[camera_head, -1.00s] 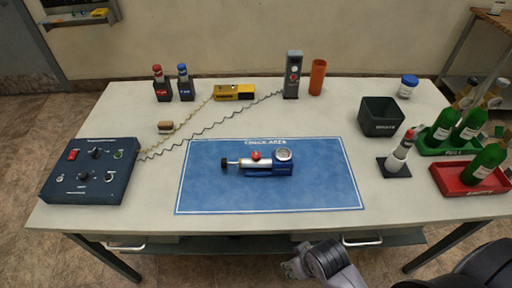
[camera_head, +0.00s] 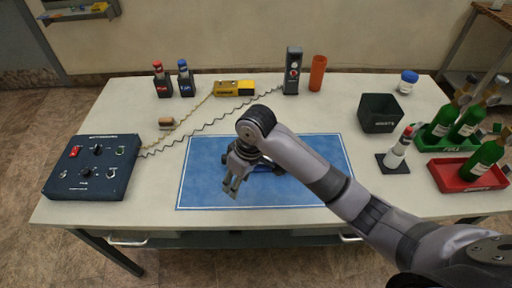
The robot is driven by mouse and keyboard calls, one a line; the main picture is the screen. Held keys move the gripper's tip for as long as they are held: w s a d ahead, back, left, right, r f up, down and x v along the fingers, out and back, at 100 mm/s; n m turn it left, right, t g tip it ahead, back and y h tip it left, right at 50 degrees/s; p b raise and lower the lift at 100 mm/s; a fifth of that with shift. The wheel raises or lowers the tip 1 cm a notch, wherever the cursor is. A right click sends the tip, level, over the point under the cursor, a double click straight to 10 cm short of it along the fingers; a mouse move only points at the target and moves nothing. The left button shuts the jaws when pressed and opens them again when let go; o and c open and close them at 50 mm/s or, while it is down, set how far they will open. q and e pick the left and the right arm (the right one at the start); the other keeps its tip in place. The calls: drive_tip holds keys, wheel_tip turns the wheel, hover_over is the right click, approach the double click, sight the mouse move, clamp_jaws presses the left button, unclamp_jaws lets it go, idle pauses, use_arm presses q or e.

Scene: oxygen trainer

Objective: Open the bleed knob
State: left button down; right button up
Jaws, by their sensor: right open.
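The blue device that lay on the blue mat (camera_head: 310,190) is now mostly hidden behind my right arm; a bit of its blue body (camera_head: 268,168) shows beside the wrist. Its bleed knob cannot be made out. My right gripper (camera_head: 232,187) is over the left half of the mat, fingers pointing down toward the front. It is open and empty, in front of where the device's left end lies. Whether it touches the device cannot be told. My left gripper is not in view.
A dark control box (camera_head: 93,168) stands at the left, with coiled cables running to a yellow unit (camera_head: 235,88) and a grey unit (camera_head: 292,72). A black bin (camera_head: 380,113), a white cylinder on a stand (camera_head: 397,153) and green bottles in trays stand at the right.

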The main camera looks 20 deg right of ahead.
drive_tip(key=w+d+r+h, duration=0.1)
drive_tip(key=w+d+r, duration=0.2)
drive_tip(key=w+r, duration=0.15)
drive_tip(key=w+d+r+m+g, duration=0.1)
drive_tip(key=w+d+r, duration=0.2)
drive_tip(key=r, duration=0.3)
drive_tip(key=w+d+r+h, duration=0.1)
drive_tip(key=w+d+r, duration=0.15)
drive_tip(key=r, duration=0.35)
drive_tip(key=f, duration=0.6)
drive_tip(key=f+p, duration=0.1)
drive_tip(key=f, duration=0.4)
drive_tip(key=f+p, duration=0.1)
drive_tip(key=f, duration=0.5)
drive_tip(key=shift+w+a+f, duration=0.1)
drive_tip(key=shift+w+f, duration=0.2)
drive_tip(key=shift+f, duration=0.05)
clamp_jaws()
